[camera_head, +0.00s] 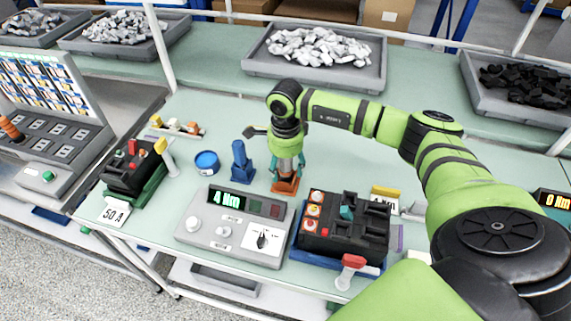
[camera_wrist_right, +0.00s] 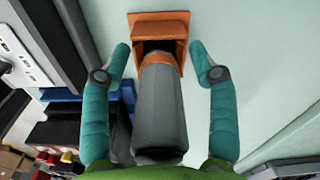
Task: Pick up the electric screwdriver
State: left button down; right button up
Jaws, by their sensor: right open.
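The electric screwdriver (camera_wrist_right: 160,105) is a grey cylinder with an orange band. In the right wrist view it stands with its lower end in an orange holder (camera_wrist_right: 160,22). In the head view the orange holder (camera_head: 285,186) sits on the bench behind the grey control box, and the screwdriver is mostly hidden by my gripper. My right gripper (camera_wrist_right: 160,50) is open, with one teal finger on each side of the screwdriver and visible gaps between. In the head view my right gripper (camera_head: 287,166) points down over the holder. My left gripper is out of view.
A grey control box (camera_head: 232,226) reading 4 Nm and a black breaker in a blue fixture (camera_head: 343,238) stand in front. A blue post (camera_head: 242,162) and a blue round container (camera_head: 206,163) are left of the holder. Parts trays (camera_head: 314,75) line the back.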

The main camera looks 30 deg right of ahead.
jog(key=shift+r, duration=0.1)
grip_shut()
